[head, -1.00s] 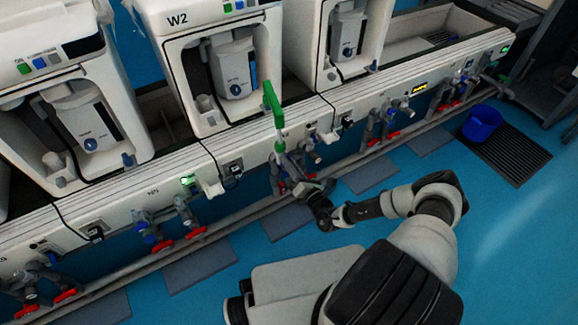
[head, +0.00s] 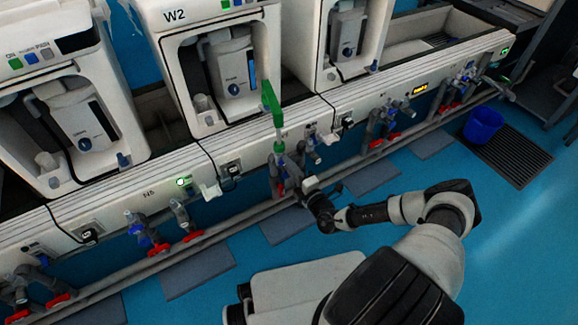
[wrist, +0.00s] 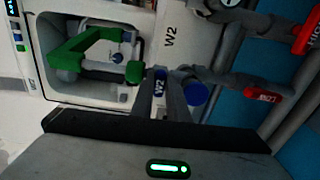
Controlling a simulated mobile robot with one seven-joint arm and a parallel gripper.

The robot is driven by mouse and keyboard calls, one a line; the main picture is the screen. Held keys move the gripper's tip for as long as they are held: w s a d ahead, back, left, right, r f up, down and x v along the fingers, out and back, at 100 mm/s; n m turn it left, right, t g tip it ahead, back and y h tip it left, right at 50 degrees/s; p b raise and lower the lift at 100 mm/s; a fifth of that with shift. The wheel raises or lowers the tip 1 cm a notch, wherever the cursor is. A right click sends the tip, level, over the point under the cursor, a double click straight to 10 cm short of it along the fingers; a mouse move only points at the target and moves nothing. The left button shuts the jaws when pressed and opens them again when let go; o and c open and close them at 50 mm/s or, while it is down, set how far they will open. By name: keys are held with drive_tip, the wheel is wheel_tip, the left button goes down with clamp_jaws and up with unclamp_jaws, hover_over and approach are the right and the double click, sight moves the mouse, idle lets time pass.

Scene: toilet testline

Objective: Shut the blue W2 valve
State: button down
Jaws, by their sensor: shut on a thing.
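The blue W2 valve handle (wrist: 159,84) shows in the wrist view, bearing a W2 label, at the ends of my gripper's grey fingers. My gripper (wrist: 165,98) is shut on this handle; the exact contact is partly hidden by the fingers. In the head view my gripper (head: 302,187) is at the pipework below the W2 unit (head: 212,60), where the handle is too small and covered to make out.
A green bent pipe (head: 271,104) rises above the W2 pipework. Red-handled valves (wrist: 264,96) sit close to the gripper. Other pipe groups line the bench, and a blue bucket (head: 483,124) stands at right. The front floor is fairly clear.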

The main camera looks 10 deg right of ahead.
drive_tip(key=shift+m, duration=0.3)
drive_tip(key=c, duration=1.7)
unclamp_jaws()
